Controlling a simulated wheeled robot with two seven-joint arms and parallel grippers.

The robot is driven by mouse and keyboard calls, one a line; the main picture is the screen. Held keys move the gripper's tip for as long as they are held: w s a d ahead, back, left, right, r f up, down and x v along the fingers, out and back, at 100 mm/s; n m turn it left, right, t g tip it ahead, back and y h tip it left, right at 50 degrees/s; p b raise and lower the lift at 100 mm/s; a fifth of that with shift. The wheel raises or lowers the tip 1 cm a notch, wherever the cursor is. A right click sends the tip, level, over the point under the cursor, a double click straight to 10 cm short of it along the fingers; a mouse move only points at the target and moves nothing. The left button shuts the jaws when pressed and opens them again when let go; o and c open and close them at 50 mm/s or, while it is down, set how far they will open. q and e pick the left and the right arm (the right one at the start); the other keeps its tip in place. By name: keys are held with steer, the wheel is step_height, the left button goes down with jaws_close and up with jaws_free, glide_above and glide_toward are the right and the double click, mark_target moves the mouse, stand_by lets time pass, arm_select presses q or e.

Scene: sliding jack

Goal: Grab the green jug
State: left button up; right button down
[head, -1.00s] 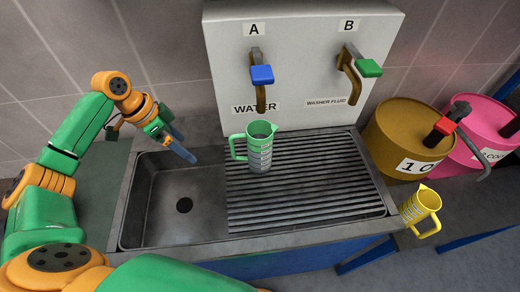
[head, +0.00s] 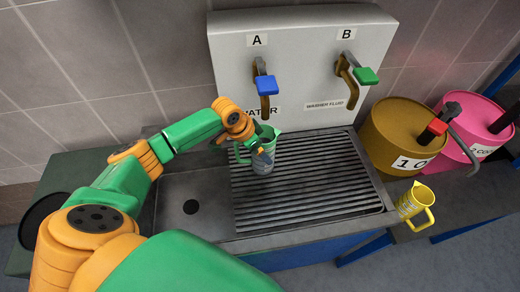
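The green jug (head: 264,166) stands upright on the ribbed drainboard of the sink, below tap A, with its handle to the left. My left gripper (head: 262,155) is at the jug's upper body and overlaps it in the head view, covering part of its front and rim. I cannot tell whether the fingers touch the jug or are closed on it. My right gripper is not in view.
Tap A with a blue handle (head: 267,85) hangs above the jug, and tap B with a green handle (head: 366,76) is to its right. A yellow jug (head: 416,204) is at the right edge. Brown (head: 400,122) and pink (head: 478,118) drums stand behind it.

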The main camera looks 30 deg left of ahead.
arm_select(q)
steer(key=shift+w+d+f, duration=0.1)
steer(key=shift+w+f, duration=0.1)
steer(key=shift+f, duration=0.3)
jaws_close()
steer(key=shift+r, duration=0.1)
